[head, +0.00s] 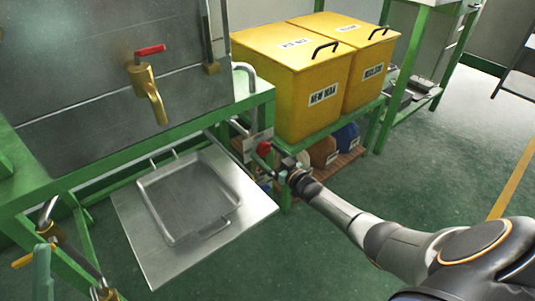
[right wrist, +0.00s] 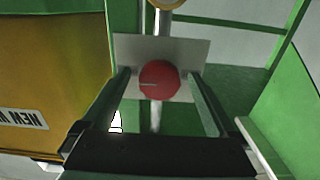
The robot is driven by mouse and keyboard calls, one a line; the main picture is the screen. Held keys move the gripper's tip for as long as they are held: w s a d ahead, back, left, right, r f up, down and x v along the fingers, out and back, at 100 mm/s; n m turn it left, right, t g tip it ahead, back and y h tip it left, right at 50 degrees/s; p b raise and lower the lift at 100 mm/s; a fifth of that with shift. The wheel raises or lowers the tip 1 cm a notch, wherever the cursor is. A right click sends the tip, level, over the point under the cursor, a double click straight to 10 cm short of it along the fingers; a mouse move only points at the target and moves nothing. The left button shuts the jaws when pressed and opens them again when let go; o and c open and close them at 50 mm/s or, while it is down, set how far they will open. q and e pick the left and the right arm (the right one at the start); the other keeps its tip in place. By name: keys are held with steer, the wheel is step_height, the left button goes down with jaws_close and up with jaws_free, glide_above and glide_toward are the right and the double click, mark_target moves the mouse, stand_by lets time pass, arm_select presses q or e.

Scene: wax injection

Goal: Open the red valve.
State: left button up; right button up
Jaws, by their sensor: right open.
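The red valve (head: 264,147) is a small round red knob on the pipework beside the green bench, in front of a pale plate (right wrist: 190,55). In the right wrist view the red valve (right wrist: 160,80) lies between my two finger tips, with gaps showing on both sides. My right gripper (head: 279,164) is open and close in front of the valve; it also shows in the right wrist view (right wrist: 160,74). Contact with the knob cannot be made out. My left gripper is not in view.
A tap with a red lever (head: 150,50) is on the metal tank at left. A metal tray (head: 190,196) sits on a plate below it. Yellow bins (head: 290,75) stand on a green rack right behind the valve. The floor (head: 410,165) at right is clear.

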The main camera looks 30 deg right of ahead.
steer(key=shift+s+r, duration=0.1)
steer(key=shift+s, duration=0.15)
steer(key=s+p, duration=0.6)
steer(key=s, duration=0.6)
steer(key=shift+d, duration=0.45)
